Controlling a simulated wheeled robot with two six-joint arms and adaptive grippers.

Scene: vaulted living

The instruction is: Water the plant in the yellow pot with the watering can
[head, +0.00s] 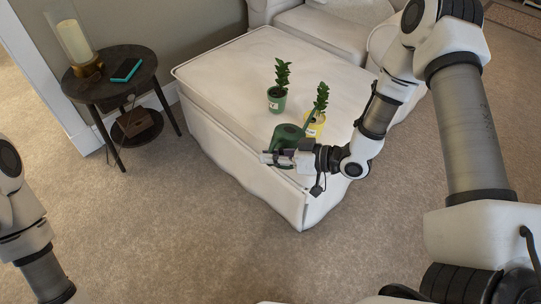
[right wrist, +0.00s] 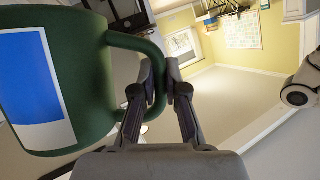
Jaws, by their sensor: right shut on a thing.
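The green watering can (head: 285,135) is near the front corner of the white ottoman, beside the yellow pot (head: 317,127), which holds a leafy plant (head: 321,98). I cannot tell whether the can touches the ottoman or the pot. My right gripper (head: 272,158) is shut on the can's handle. In the right wrist view, the fingers (right wrist: 166,75) close around the green handle, and the can's body (right wrist: 85,75) with a blue and white label fills the left side. Of my left arm only links show at the left edge; its gripper is out of view.
A dark round side table (head: 108,87) at the left holds a candle holder and a teal-topped box (head: 126,70). The carpet in front is clear.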

